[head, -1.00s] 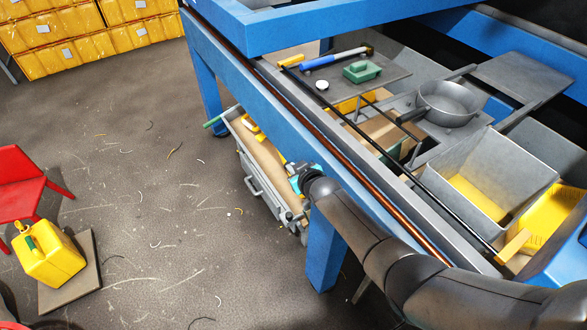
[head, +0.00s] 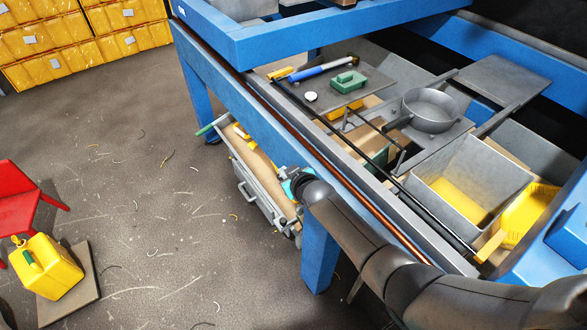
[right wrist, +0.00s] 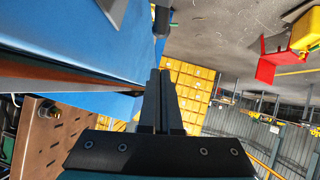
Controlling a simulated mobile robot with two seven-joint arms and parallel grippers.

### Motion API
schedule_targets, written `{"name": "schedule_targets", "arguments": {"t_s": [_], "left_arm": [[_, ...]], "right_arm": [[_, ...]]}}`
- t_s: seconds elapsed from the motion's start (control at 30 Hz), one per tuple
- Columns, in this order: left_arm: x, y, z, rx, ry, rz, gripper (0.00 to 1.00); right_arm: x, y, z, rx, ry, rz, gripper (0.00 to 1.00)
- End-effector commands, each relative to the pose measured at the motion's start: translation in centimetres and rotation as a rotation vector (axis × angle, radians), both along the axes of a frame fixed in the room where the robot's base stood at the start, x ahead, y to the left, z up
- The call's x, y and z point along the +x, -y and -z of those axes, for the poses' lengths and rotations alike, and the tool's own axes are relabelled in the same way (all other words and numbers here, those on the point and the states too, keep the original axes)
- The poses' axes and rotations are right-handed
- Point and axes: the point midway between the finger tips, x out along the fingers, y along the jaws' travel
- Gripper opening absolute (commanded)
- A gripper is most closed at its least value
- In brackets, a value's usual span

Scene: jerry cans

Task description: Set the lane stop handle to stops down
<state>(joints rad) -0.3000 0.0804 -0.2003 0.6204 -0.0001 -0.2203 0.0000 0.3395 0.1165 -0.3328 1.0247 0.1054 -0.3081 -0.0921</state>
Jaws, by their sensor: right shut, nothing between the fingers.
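I cannot single out the lane stop handle with certainty. A long black rod (head: 350,133) runs along the inner front edge of the blue bench, with a yellow grip (head: 280,73) near its far end. My right gripper (right wrist: 161,72) is shut and empty in the right wrist view, its fingers pointing past the blue bench side. In the head view, my right arm reaches over the bench's front beam. Only the teal part of the hand shows beyond the dark wrist there, and the fingers are hidden. My left gripper is not in view.
The bench (head: 263,116) holds a pan (head: 431,109) and a grey bin (head: 463,172). A yellow jerry can (head: 47,268) stands at left. Open floor lies between.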

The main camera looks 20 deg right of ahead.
Motion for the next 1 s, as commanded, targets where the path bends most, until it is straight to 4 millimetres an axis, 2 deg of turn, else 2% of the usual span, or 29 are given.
{"name": "schedule_targets", "arguments": {"t_s": [0.03,0.23,0.6,1.0], "left_arm": [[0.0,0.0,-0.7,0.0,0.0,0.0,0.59],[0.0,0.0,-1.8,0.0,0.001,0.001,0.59],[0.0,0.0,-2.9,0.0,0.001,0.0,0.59],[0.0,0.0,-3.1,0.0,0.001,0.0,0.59]], "right_arm": [[-0.5,0.2,-0.7,-0.002,0.001,0.001,0.0],[-2.4,0.5,-2.3,-0.001,0.002,0.001,0.0],[-5.4,1.0,-4.7,-0.002,0.001,0.001,0.0],[-6.0,1.1,-5.3,-0.002,0.001,0.001,0.0]]}}
